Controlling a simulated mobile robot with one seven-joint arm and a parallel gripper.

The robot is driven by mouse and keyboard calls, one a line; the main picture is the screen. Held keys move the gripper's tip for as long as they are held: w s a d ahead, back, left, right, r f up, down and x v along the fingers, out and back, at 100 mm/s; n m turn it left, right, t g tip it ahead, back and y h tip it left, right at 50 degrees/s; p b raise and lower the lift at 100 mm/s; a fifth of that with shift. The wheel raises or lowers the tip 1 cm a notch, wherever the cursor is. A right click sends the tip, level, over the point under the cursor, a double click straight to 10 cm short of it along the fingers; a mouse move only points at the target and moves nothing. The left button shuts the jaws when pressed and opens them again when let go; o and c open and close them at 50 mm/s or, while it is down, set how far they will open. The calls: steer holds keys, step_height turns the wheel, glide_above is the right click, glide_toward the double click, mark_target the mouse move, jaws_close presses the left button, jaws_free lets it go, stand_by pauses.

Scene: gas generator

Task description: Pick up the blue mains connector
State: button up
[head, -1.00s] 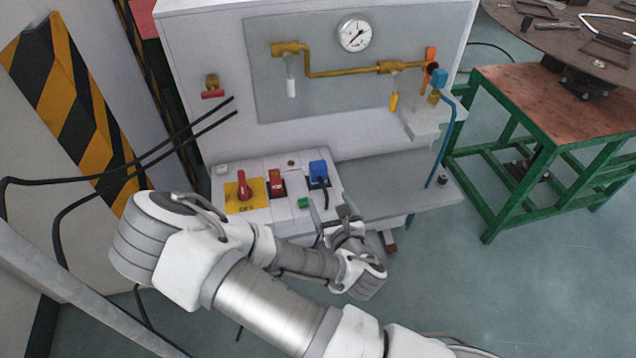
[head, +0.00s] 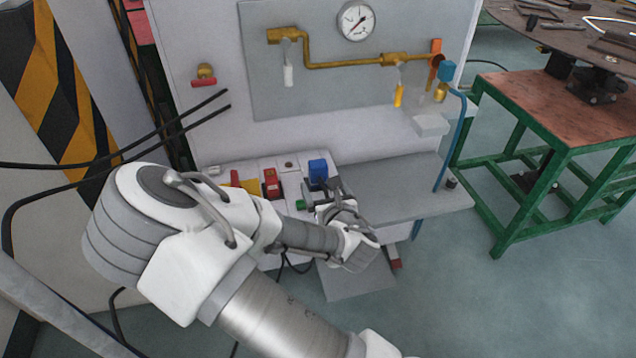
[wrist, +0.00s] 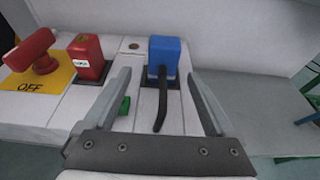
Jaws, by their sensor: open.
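The blue mains connector (head: 318,172) sits on the white control panel, right of the red switch, with a dark cable coming from its front. In the wrist view the connector (wrist: 164,57) stands upright in a dark socket, between and just beyond my fingertips. My gripper (wrist: 157,80) is open and empty, with one finger on each side of the connector's cable. In the head view my gripper (head: 325,190) is just in front of the connector, and my arm hides part of the panel.
A red switch block (wrist: 88,56) and a red rotary knob (wrist: 31,50) on a yellow OFF plate are left of the connector. A small green button (wrist: 125,105) is by my left finger. The white back wall rises behind. A grey shelf (head: 400,190) extends right.

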mark_target(320, 177)
steer(key=shift+b+x, duration=1.05)
steer(key=shift+x, duration=2.3)
steer(key=shift+d+r, duration=0.1)
steer(key=shift+d, duration=0.1)
jaws_close()
